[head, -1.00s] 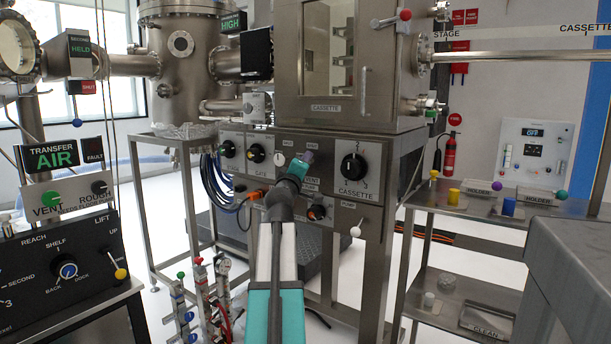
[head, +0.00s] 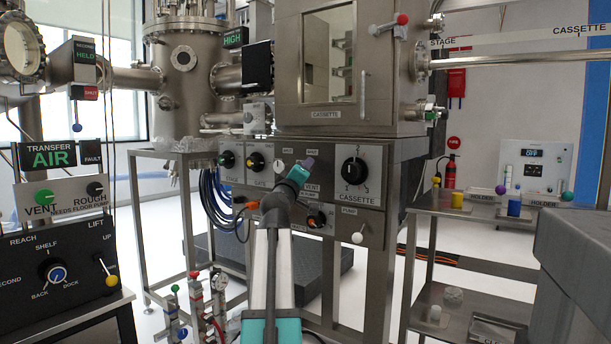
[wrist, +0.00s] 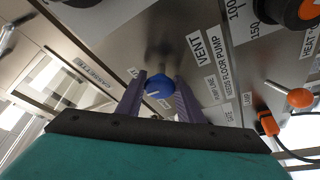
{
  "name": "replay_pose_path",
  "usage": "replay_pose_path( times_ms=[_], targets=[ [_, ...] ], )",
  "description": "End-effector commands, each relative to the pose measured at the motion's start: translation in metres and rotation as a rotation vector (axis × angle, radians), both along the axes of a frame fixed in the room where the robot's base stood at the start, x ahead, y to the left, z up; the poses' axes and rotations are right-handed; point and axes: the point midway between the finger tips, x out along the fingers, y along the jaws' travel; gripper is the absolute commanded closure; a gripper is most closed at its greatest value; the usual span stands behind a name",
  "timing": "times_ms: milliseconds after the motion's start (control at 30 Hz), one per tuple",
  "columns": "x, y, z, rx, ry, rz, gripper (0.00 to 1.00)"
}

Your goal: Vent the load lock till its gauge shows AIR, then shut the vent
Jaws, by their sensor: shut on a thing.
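The panel (head: 385,160) under the cassette chamber bears the vent controls. My gripper (head: 302,170) reaches this panel beside the VENT label (head: 312,188). In the wrist view my gripper (wrist: 160,88) has its purple fingers shut on a blue vent knob (wrist: 158,84), with a VENT label (wrist: 203,48) beside it. In the head view my gripper hides the knob. A TRANSFER display (head: 48,155) at the left reads AIR in green. A display by the left chamber (head: 234,38) reads HIGH. I cannot make out a separate load lock gauge.
A white-balled lever (head: 357,238) sticks out below. A steel bench (head: 480,209) with holders stands right. Hoses and valves (head: 200,315) stand on the floor.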

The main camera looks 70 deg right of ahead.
Motion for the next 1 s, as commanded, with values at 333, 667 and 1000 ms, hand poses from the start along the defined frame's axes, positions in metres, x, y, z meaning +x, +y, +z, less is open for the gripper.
replay_pose_path(
  times_ms=[333, 667, 1000],
  targets=[
    [-0.0039, -0.0009, 0.0009, 0.001, -0.001, -0.008, 0.89],
    [-0.0018, -0.0004, 0.0007, -0.001, -0.001, -0.004, 0.48],
    [-0.0009, 0.0042, -0.0003, -0.001, -0.001, -0.002, 0.48]
  ],
)
